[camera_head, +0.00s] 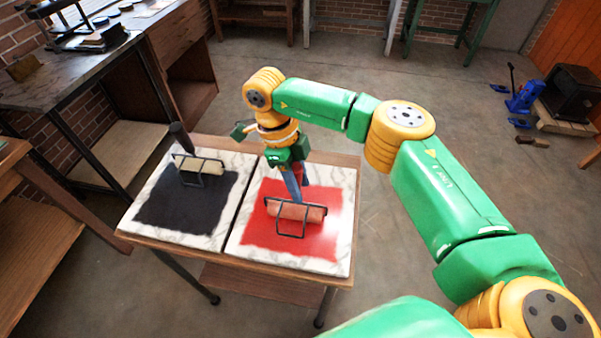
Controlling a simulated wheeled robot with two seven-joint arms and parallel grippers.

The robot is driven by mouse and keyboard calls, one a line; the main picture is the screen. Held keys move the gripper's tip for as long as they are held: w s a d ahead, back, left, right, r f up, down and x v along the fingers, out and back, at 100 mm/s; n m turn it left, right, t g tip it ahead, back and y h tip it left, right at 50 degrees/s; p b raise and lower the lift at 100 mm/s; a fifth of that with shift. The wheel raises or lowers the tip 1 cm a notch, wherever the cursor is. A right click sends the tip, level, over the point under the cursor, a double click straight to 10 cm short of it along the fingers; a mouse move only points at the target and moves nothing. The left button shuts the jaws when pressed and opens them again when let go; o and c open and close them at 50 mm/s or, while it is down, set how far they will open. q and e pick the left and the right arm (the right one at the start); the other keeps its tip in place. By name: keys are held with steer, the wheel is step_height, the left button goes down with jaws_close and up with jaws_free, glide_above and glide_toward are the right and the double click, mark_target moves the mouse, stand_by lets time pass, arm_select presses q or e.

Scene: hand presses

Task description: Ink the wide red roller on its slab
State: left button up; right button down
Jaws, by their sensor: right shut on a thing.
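The wide red roller (296,211) lies across the patch of red ink on the right marble slab (343,234). Its dark wire frame stands around it, and its blue-looking handle (291,184) rises toward my right gripper (291,171). My right gripper is shut on the handle from above, at the back of the red ink. From this view I cannot tell how firmly the roller touches the slab. My left gripper is not in view.
A second roller (199,164), pale with a dark handle, rests on the black-inked slab (143,216) at left. Both slabs share a small wooden table (148,246). A workbench (58,84) stands at back left. A blue jack and dark box (571,94) stand at far right.

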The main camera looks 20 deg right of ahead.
steer(key=shift+s+a+p, duration=0.9)
steer(key=shift+s+a, duration=2.25)
steer(key=shift+s, duration=1.45)
steer(key=shift+w+d+b, duration=0.6)
steer(key=shift+w+d, duration=0.45)
steer(key=shift+w, duration=0.5)
steer(key=shift+w+d+b, duration=0.65)
steer(key=shift+w+d, duration=0.4)
steer(key=shift+w, duration=0.5)
steer(key=shift+w+d+b, duration=0.6)
steer(key=shift+w+d, duration=0.45)
steer(key=shift+w, duration=0.5)
steer(key=shift+w+d+r+p, duration=0.1)
steer(key=shift+w+d+p, duration=0.25)
steer(key=shift+w, duration=0.3)
steer(key=shift+w+d+p, duration=0.1)
steer(key=shift+w+d, duration=0.35)
steer(key=shift+w, duration=0.15)
steer(key=s+a+p, duration=0.2)
steer(key=s+a, duration=0.6)
steer(key=s, duration=0.4)
steer(key=shift+r+p, duration=0.1)
steer(key=shift+p, duration=0.25)
